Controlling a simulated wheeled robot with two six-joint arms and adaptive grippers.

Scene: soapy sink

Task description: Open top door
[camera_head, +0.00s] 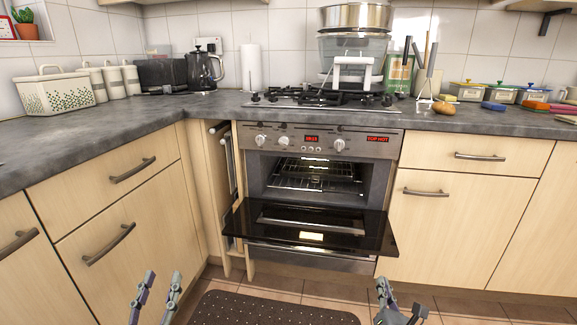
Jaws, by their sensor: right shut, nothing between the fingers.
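The oven (263,140) is built into the counter, with a steel control panel of knobs and red displays. Its black glass top door (355,228) is folded down, about level, and the cavity with its wire rack (318,180) is exposed. My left gripper (157,288) is at the bottom left, its two fingers apart, with nothing between them. My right gripper (384,290) is at the bottom right, below the door's right end, shut and empty. Both grippers are apart from the door.
A steel lower panel (300,260) shows beneath the door. A narrow pull-out rack (228,165) stands partly open left of the oven. Wooden cabinets (462,215) flank it. A dark dotted mat (265,310) lies on the tiled floor. Pots stand on the hob (290,98).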

